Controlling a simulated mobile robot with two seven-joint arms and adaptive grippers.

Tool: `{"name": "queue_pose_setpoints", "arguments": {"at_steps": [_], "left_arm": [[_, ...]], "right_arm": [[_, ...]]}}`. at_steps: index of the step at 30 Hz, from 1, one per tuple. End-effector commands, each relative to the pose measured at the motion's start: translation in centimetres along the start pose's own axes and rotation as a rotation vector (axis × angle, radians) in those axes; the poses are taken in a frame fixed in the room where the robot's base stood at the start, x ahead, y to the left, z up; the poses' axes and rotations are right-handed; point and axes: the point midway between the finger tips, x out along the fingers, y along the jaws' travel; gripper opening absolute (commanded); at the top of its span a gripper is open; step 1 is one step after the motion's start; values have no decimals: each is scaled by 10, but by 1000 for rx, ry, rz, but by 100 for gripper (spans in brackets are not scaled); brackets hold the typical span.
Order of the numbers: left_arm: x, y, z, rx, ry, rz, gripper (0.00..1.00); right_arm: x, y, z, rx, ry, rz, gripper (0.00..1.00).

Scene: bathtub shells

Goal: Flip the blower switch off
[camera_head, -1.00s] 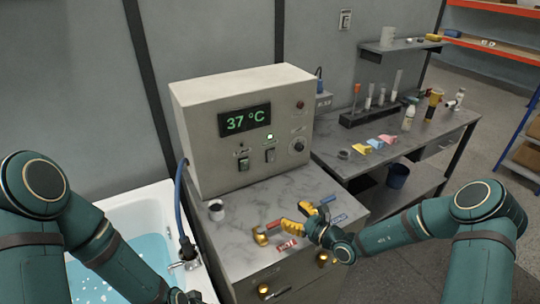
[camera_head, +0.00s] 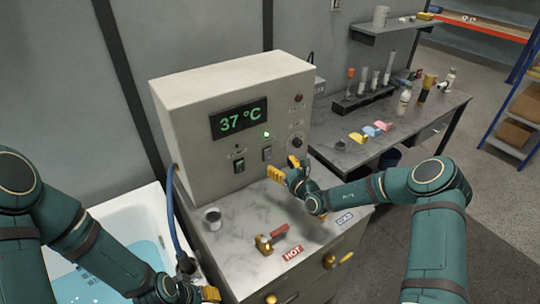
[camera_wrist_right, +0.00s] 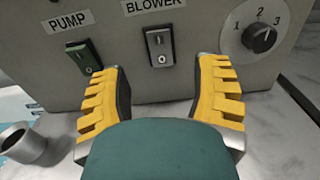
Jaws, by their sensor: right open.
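My right gripper (camera_head: 284,167) is open and empty just in front of the panel. In the wrist view its yellow fingertips (camera_wrist_right: 160,68) lie either side of the switch, seemingly apart from it. My left gripper (camera_head: 207,293) shows only partly at the bottom edge of the head view, over the tub side.
The pump switch (camera_wrist_right: 88,55) is left of the blower switch, and a numbered dial (camera_wrist_right: 262,38) is right. A blue hose (camera_head: 172,205) runs down beside the box.

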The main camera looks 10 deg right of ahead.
Motion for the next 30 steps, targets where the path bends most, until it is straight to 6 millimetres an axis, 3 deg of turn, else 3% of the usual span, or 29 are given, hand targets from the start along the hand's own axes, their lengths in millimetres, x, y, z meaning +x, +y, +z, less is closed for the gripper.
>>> {"name": "queue_pose_setpoints", "arguments": {"at_steps": [4, 10, 24, 25, 30], "left_arm": [[0, 0, 0, 0, 0, 0, 47], [1, 0, 0, 0, 0, 0, 47], [1, -1, 0, 0, 0, 0, 47], [1, -1, 0, 0, 0, 0, 47], [1, -1, 0, 0, 0, 0, 47]], "right_arm": [[29, 1, 0, 1, -1, 1, 62], [55, 1, -1, 0, 1, 1, 62], [66, 0, 0, 0, 2, 1, 62], [66, 0, 0, 0, 2, 1, 57], [66, 0, 0, 0, 2, 1, 0]]}}
